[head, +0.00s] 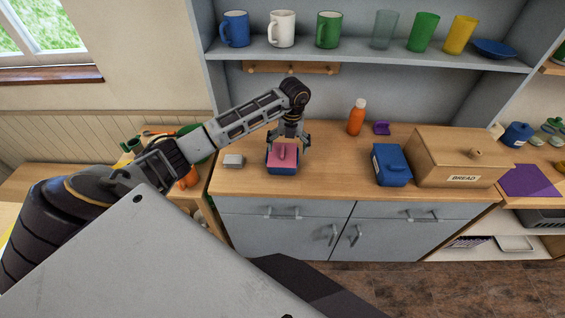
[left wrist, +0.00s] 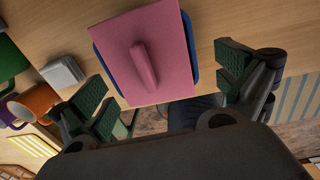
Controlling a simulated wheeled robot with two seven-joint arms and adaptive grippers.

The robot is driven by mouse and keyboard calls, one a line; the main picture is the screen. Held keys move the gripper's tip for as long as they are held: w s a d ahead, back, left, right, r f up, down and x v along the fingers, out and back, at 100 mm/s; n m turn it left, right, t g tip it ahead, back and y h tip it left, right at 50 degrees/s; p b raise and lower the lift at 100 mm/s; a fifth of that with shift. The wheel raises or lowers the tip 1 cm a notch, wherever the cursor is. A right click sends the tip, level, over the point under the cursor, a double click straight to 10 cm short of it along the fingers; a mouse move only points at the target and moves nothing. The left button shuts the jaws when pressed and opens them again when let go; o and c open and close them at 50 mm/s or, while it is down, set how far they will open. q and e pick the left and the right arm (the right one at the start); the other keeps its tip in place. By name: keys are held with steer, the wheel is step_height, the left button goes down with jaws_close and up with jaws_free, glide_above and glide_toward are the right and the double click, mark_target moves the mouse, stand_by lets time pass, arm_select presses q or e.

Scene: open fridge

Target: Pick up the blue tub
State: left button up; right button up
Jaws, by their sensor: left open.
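My left gripper (head: 289,146) is open and empty, pointing down over a blue tub (head: 283,170) with a pink lid (head: 282,153) on the wooden counter. In the left wrist view the pink lid (left wrist: 155,50) with its raised handle lies between the spread fingers of the left gripper (left wrist: 165,88). Some blue rim (left wrist: 190,28) shows around the lid. The fingers look apart from the lid. A second blue tub (head: 391,168), with a blue lid and a pale label, stands further right beside the bread box. My right gripper is not in view.
A wooden bread box (head: 457,160) stands at the counter's right. An orange bottle (head: 356,119) and a purple item (head: 381,128) are at the back. A small grey block (head: 233,161) lies left of the near tub. Mugs and cups line the shelf (head: 360,58) above. The counter's middle is clear.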

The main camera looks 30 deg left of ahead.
mark_target(286, 156)
arm_select(q)
steer(key=shift+s+f+p, duration=0.25)
steer(key=shift+f+p, duration=0.05)
steer(key=shift+f, duration=1.65)
